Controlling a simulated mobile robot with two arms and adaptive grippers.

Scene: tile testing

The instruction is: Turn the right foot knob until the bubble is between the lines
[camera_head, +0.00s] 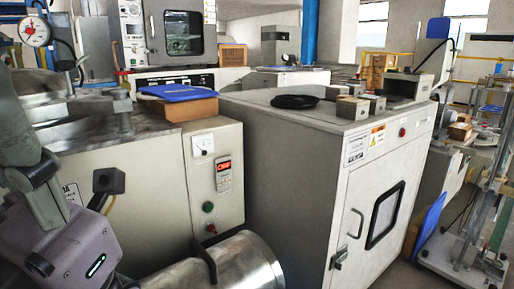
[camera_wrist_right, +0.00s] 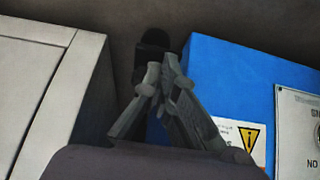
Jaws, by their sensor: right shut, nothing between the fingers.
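No foot knob, bubble or level lines can be made out in either view. In the right wrist view my right gripper (camera_wrist_right: 163,72) is shut and empty, its grey fingers drawn together at the tips. A dark rounded thing (camera_wrist_right: 154,40) shows just beyond the fingertips; I cannot tell what it is or whether they touch it. In the head view my left arm comes in from the left, with its purple-grey gripper housing (camera_head: 75,240) at the lower left. The left fingers are not visible. My right gripper is not in the head view.
A large beige cabinet (camera_head: 290,170) stands at the centre. A lower beige unit (camera_head: 150,185) with buttons is beside my left arm. A metal cylinder (camera_head: 245,265) lies in front. The right wrist view shows a blue box (camera_wrist_right: 225,85) close right and a pale panel (camera_wrist_right: 45,85) left.

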